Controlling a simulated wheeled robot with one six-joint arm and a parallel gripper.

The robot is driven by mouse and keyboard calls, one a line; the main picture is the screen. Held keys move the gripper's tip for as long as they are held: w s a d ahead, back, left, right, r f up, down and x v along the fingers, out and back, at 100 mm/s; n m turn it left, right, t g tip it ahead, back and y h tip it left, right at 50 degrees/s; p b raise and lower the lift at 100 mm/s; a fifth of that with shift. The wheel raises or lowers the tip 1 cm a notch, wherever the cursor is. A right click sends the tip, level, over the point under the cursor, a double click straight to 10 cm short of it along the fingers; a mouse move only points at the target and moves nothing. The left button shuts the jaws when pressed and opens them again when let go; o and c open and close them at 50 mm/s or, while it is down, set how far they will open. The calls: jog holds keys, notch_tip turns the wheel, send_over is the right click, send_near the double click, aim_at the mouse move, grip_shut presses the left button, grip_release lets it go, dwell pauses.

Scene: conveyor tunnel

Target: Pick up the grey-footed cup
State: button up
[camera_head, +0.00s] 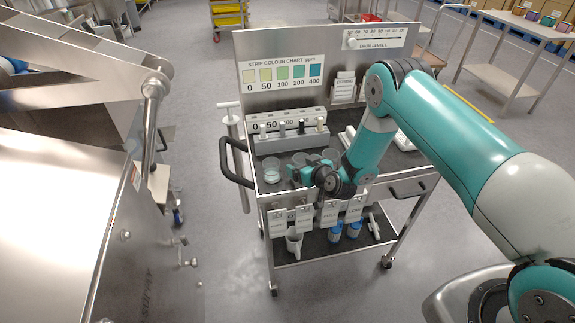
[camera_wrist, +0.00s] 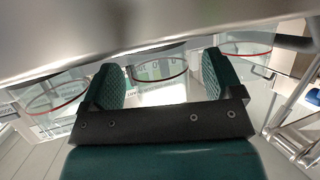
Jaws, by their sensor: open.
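In the wrist view three clear cups show. The middle cup (camera_wrist: 158,70), with a dark grey ring at its foot, appears between and beyond my fingers. The left cup (camera_wrist: 52,98) and the right cup (camera_wrist: 246,42) have red rings. In the head view clear cups stand on the cart's top; the left one (camera_head: 272,174) shows plainly, the others partly behind my gripper, and their foot colours are too small to tell. My gripper (camera_head: 298,173) is low over the cart top beside the cups. It is open in the wrist view (camera_wrist: 160,84), with nothing visibly gripped.
The cart (camera_head: 258,188) has a back panel with a strip colour chart (camera_head: 284,80). A grey rack (camera_head: 290,138) of bottles stands behind the cups. A white jug (camera_head: 293,243) and blue-labelled bottles (camera_head: 354,230) are on the lower shelf. Steel machinery (camera_head: 60,210) fills the left.

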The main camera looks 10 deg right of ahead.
jog(key=shift+w+a+f, duration=0.15)
jog(key=shift+w+f, duration=0.2)
jog(key=shift+w, duration=0.15)
jog(key=shift+r, duration=0.1)
jog(key=c, duration=1)
